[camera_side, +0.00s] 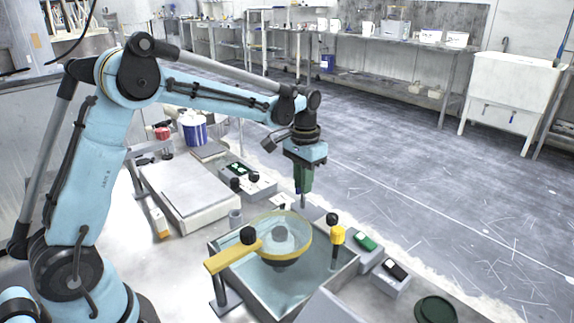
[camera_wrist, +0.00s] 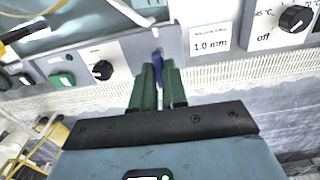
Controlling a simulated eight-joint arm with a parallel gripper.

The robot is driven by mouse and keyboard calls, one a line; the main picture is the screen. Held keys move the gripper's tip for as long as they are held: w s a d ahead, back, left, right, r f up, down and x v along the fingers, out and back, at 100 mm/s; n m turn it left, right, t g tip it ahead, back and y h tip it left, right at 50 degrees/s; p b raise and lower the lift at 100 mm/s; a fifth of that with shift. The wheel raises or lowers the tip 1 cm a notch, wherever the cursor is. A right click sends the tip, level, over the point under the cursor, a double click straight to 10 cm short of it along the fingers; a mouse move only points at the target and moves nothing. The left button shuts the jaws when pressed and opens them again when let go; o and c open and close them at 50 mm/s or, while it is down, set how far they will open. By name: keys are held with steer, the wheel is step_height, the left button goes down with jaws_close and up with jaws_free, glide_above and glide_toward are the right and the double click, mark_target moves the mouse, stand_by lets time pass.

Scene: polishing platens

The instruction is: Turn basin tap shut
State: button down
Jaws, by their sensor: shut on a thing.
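My gripper (camera_side: 303,188) points down at the back edge of the basin (camera_side: 228,291). In the wrist view its green fingers (camera_wrist: 158,68) are closed on a narrow blue handle (camera_wrist: 158,60), which looks like the basin tap's handle. The handle stands between the fingertips against the grey panel. In the side view the fingers hide the handle, and a thin grey post (camera_side: 303,201) shows below them. I cannot tell how far the tap is turned.
A clear round bowl with a yellow rim (camera_side: 310,238) sits over the basin, beside a yellow arm (camera_side: 232,257). A panel with a black knob (camera_wrist: 102,70) and a green button (camera_wrist: 62,80) is to the left in the wrist view. A "1.0 mm" label (camera_wrist: 210,40) is close right.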

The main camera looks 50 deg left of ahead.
steer(key=c, duration=1.2)
jaws_free()
steer(key=shift+o, duration=0.2)
steer(key=shift+r, duration=0.1)
step_height(320, 180, up, 12)
steer(key=s+d+f+t, duration=0.1)
steer(key=s+f+t, duration=0.1)
steer(key=s, duration=0.4)
steer(key=s+d+f+t, duration=0.1)
steer(key=s+f+t, duration=0.1)
steer(key=s, duration=0.4)
steer(key=s+d+f+t, duration=0.2)
steer(key=s+f+t, duration=0.1)
steer(key=s, duration=0.3)
